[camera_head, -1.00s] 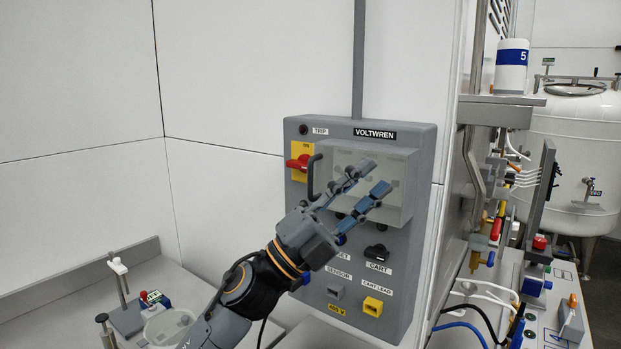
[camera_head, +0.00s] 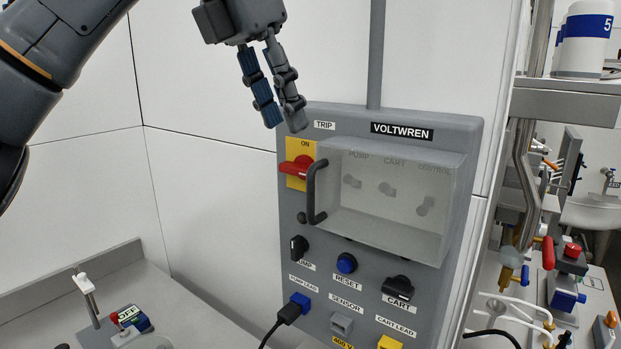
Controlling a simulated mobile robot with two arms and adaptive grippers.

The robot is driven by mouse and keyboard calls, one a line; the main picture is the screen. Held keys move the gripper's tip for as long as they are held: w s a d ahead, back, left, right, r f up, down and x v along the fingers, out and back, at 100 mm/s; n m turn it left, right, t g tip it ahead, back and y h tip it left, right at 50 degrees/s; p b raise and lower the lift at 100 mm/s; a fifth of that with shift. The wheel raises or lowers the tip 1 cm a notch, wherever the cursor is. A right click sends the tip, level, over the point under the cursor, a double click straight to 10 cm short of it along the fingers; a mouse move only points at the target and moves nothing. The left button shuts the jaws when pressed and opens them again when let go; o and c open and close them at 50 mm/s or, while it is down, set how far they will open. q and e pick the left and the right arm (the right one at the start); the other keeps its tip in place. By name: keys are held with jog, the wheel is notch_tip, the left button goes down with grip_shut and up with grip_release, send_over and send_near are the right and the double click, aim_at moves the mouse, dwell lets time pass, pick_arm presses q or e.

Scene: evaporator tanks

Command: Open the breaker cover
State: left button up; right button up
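The breaker cover (camera_head: 385,210) is a clear box-shaped lid on the front of the grey VOLTWREN panel (camera_head: 455,135). It lies closed over the breakers marked PUMP, CART and CONTROL, which show through it. Its dark curved handle (camera_head: 314,192) stands upright at the cover's left edge. My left gripper (camera_head: 285,125) hangs from the top with its two fingers pointing down, above the panel's upper left corner, apart from the handle and empty. The fingers look close together, and how far they are spread is unclear. My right gripper is not in view.
A red switch (camera_head: 297,168) on a yellow plate sits left of the handle. Knobs and a blue RESET button (camera_head: 346,263) lie below the cover. A plugged black lead (camera_head: 289,313) hangs at the lower left. A shelf and pipes stand right of the panel.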

aim_at(308, 184)
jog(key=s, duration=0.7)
pick_arm(q)
jog(key=x, duration=0.4)
jog(key=s+p+x, duration=0.1)
jog(key=x, duration=0.6)
jog(key=shift+s+d+f, duration=0.2)
jog(key=shift+s+f, duration=0.1)
jog(key=shift+f, duration=0.15)
jog(key=shift+d+f, duration=0.1)
jog(key=shift+f, duration=0.25)
jog(key=shift+w, duration=0.1)
jog(key=shift+c, duration=0.6)
grip_shut()
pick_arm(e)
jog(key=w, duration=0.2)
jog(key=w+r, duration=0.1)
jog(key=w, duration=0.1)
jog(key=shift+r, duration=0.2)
